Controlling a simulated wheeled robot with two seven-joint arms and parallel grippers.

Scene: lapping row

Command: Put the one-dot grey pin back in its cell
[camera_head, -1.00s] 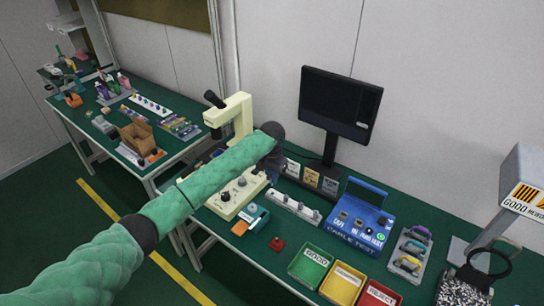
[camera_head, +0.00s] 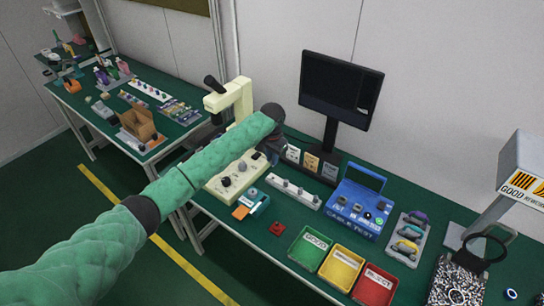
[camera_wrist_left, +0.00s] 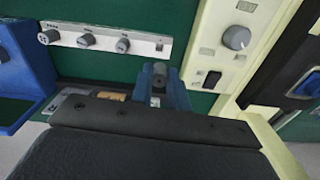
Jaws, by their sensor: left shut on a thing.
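My left gripper (camera_head: 274,154) is at the back of the near bench, partly hidden by its own dark wrist. In the left wrist view its blue fingers (camera_wrist_left: 160,90) are shut on a small grey pin (camera_wrist_left: 159,68); its dots cannot be read. The pale pin rack (camera_wrist_left: 105,40) lies just beyond the fingers, with several grey pins standing in it. A dark square mark shows at the rack end nearest the held pin, with no pin standing there. The rack also shows in the head view (camera_head: 292,191). My right gripper is not in view.
A beige control panel (camera_head: 232,176) stands beside the rack, with its knob in the wrist view (camera_wrist_left: 236,37). A blue cable tester (camera_head: 358,212) stands on the other side. Green, yellow and red bins (camera_head: 342,268) line the front. A monitor (camera_head: 340,92) stands behind.

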